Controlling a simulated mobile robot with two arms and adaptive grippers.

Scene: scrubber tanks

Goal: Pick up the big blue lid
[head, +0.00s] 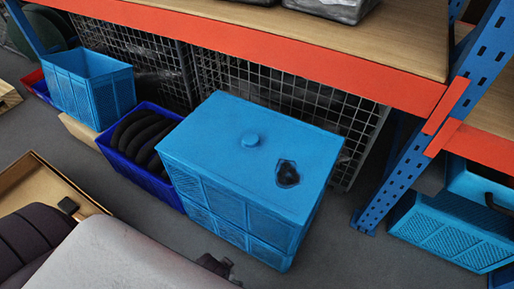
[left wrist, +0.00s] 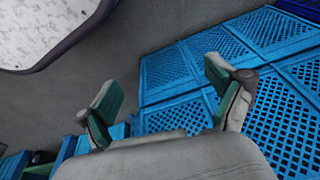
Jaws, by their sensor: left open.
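The big blue lid (head: 225,125) lies flat on top of a large blue crate (head: 225,205) in the middle of the head view. Blue latticed crate walls (left wrist: 265,85) fill the right of that view, beyond the fingers. The lid's top cannot be made out there. My right gripper is not in view.
A dark blue crate with black coils (head: 140,140) and an open light blue crate (head: 90,85) stand left of the big crate. Behind it is a shelf with an orange beam (head: 290,60). A blue upright (head: 400,165) stands right. A cardboard box (head: 45,190) lies front left.

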